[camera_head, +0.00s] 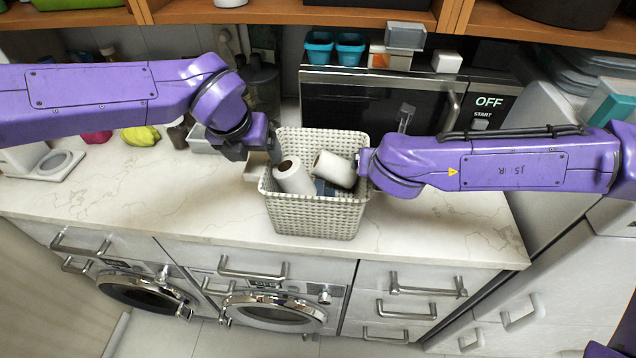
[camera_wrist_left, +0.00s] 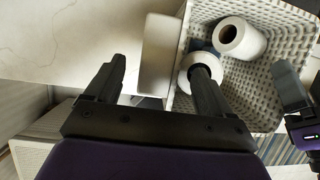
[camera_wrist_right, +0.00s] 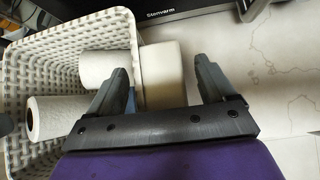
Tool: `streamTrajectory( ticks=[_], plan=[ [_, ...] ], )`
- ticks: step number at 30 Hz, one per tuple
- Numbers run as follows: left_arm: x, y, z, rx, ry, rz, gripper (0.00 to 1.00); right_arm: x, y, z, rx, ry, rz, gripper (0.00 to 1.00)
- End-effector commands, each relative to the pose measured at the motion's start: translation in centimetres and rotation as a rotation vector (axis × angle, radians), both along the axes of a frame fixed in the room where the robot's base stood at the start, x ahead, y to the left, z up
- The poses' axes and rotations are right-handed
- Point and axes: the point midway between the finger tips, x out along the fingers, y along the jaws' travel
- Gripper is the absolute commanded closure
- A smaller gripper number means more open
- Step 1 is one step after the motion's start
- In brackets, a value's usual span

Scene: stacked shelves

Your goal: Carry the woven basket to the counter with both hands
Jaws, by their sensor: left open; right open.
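The woven basket (camera_head: 315,217) is pale and upright, and appears to rest on the counter (camera_head: 440,235) near its front edge. It holds white paper rolls (camera_head: 297,178) and something dark blue. My left gripper (camera_head: 262,155) is open at the basket's left rim. In the left wrist view its fingers (camera_wrist_left: 160,85) straddle a pale handle (camera_wrist_left: 158,55), one finger over the basket's inside. My right gripper (camera_wrist_right: 162,85) is open at the opposite rim, fingers either side of a second pale handle (camera_wrist_right: 162,70). In the head view its fingers are mostly hidden by its wrist.
A microwave (camera_head: 375,105) stands behind the basket. Orange shelves (camera_head: 300,12) hang above. Bottles and a yellow-green item (camera_head: 140,136) lie to the left. Drawers (camera_head: 400,305) and round-doored washers (camera_head: 275,312) are below. The counter's left front is clear.

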Motion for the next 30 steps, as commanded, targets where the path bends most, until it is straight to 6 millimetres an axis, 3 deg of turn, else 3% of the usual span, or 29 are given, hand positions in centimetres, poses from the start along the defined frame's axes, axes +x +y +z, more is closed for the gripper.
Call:
streamTrajectory(
  ticks=[4,13,18,20,30],
  plan=[
    [0.41,-0.11,-1.02,0.000,0.000,-0.001,0.17,0.76,-0.10,-0.82,-0.001,0.000,-0.001,0.17],
    [0.49,-0.12,-1.16,0.000,-0.001,0.000,0.17,0.89,-0.12,-0.93,-0.001,0.000,-0.001,0.17],
    [0.48,-0.11,-1.15,0.000,-0.001,0.000,0.73,0.88,-0.12,-0.91,-0.001,0.000,-0.001,0.72],
    [0.48,-0.11,-1.15,0.000,-0.001,0.000,0.92,0.88,-0.12,-0.91,-0.001,0.000,-0.001,0.90],
    [0.52,-0.10,-0.33,0.000,-0.002,0.000,0.95,0.92,-0.11,-0.06,0.000,-0.002,-0.001,0.90]
  ],
)
